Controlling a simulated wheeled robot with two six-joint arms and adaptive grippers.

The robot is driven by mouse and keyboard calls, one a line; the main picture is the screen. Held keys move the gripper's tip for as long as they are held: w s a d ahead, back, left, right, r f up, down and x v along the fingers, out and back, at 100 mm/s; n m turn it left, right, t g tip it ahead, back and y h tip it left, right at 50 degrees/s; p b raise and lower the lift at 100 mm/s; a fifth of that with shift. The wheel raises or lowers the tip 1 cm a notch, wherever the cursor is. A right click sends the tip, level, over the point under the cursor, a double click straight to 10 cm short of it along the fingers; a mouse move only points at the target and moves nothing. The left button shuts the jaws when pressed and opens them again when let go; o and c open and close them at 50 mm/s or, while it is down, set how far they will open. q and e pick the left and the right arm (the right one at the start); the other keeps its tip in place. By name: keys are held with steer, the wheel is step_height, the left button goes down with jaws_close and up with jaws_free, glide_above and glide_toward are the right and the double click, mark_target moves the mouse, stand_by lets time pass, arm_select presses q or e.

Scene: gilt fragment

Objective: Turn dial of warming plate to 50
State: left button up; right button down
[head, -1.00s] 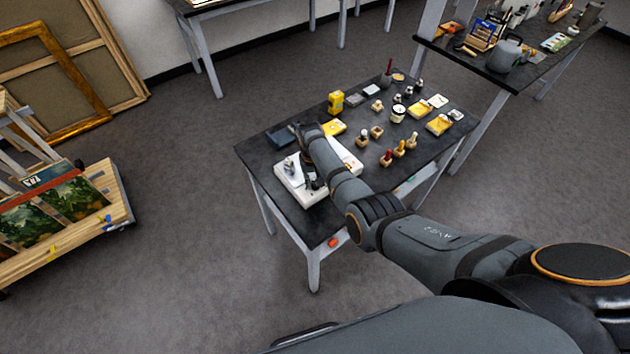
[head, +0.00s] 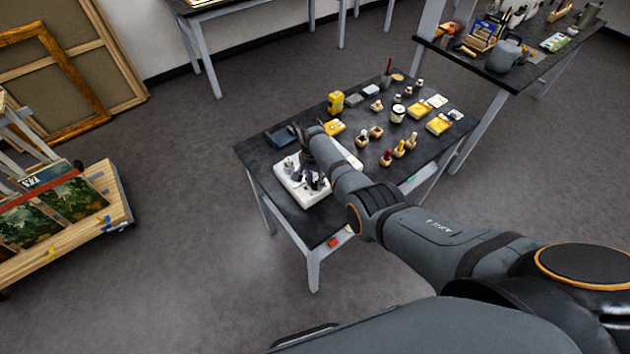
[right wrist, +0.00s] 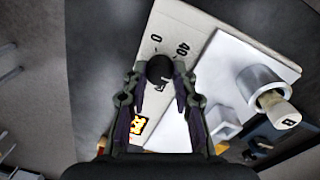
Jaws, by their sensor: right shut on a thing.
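The white warming plate (head: 308,199) sits at the near left corner of the dark table. In the right wrist view its pale panel (right wrist: 180,28) carries the marks "0" and "40" beside a round black dial (right wrist: 159,67). My right gripper (head: 316,181) is over the panel, its fingers (right wrist: 160,80) on both sides of the dial and shut on it. The dial's pointer is not clear, so I cannot read its setting. My left gripper is not in view.
A metal cup (right wrist: 262,86) with a pale-ended item stands on the plate's raised white top. A dark flat object (head: 279,137) lies behind the plate. A yellow container (head: 335,102), yellow trays and small bottles in wooden holders (head: 388,158) fill the table further back and right.

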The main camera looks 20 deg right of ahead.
mark_target(313, 182)
steer(key=shift+m, duration=0.4)
steer(key=c, duration=1.1)
jaws_free()
steer(key=shift+o, duration=0.2)
step_height(313, 182, up, 12)
steer(key=shift+w+a, duration=0.2)
steer(key=shift+w, duration=0.1)
